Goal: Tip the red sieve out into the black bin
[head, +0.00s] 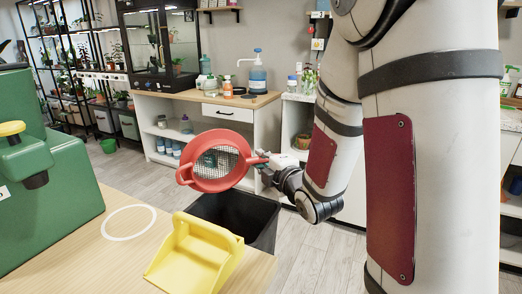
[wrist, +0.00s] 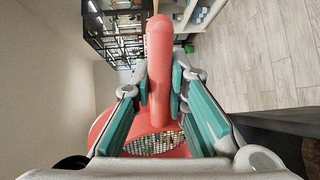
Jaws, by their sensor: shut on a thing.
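The red sieve (head: 184,172) is held up on its side, steeply tilted, with its round mesh facing the head view. It is over the black bin (head: 262,222), apart from it. My gripper (head: 262,160) is shut on the sieve's handle, to the right of the ring. In the wrist view the red handle (wrist: 159,45) runs between the teal finger pads of my gripper (wrist: 160,88). Part of the mesh shows below there. I cannot tell whether anything lies in the sieve. The bin's inside is dark and its floor is hidden.
A yellow dustpan (head: 190,262) lies on the wooden table (head: 115,255) in front of the bin, near a white ring (head: 128,208). A green machine (head: 50,200) stands at the left. Behind is a bench (head: 180,100) with bottles.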

